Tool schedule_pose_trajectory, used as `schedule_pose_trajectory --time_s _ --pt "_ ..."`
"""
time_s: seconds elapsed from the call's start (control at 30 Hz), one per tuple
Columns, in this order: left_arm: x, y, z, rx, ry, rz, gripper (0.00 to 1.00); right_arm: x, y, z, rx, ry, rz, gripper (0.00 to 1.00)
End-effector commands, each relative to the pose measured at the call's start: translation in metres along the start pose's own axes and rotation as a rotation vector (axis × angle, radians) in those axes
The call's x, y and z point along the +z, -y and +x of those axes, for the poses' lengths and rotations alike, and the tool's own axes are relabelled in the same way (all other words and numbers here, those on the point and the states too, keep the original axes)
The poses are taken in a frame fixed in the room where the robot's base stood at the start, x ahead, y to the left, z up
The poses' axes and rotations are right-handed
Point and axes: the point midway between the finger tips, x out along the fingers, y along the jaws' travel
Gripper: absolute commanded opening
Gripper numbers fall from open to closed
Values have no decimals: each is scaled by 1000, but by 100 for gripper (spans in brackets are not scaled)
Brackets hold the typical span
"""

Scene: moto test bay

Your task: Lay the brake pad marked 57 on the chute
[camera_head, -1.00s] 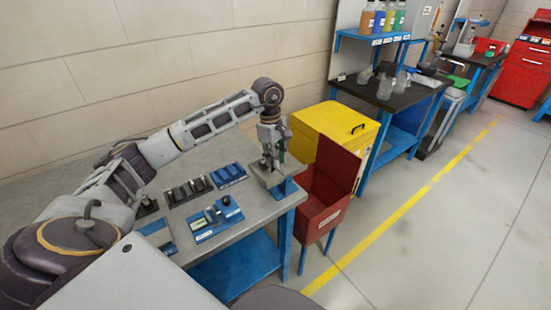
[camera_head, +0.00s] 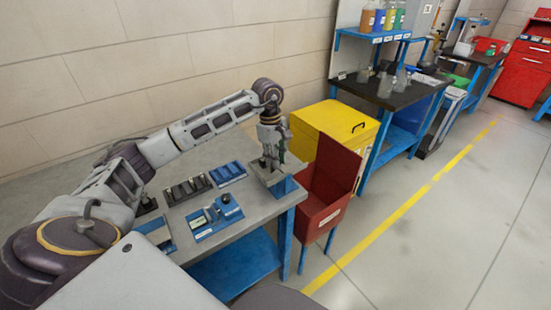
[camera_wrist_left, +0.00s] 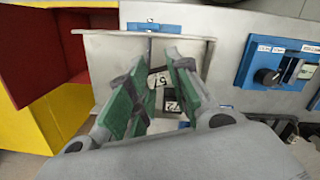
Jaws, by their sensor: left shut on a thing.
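The brake pad marked 57 (camera_wrist_left: 157,80) is a dark piece with a white label, between the green-padded fingers of my left gripper (camera_wrist_left: 152,92). My left gripper is shut on it, over the grey metal chute (camera_wrist_left: 112,48). A second pad marked 72 (camera_wrist_left: 170,105) shows just below it; the fingers partly hide it. In the head view my left gripper (camera_head: 270,163) points down at the chute (camera_head: 285,187) at the table's right end. Whether the 57 pad touches the chute is hard to tell. My right gripper is out of view.
On the grey table (camera_head: 255,213) are a rack with dark pads (camera_head: 187,191), a blue rack (camera_head: 227,173) and a blue panel with a knob (camera_head: 214,217). A red open bin (camera_head: 325,195) stands right beside the table, with a yellow box (camera_head: 335,130) behind.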

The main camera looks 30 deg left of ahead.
Motion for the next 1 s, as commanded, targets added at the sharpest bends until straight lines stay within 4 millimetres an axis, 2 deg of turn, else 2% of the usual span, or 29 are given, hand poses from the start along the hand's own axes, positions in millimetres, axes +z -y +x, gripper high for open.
schedule_pose_trajectory --time_s 1.0 --pt "-1 0 7 1 0 0 0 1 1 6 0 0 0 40"
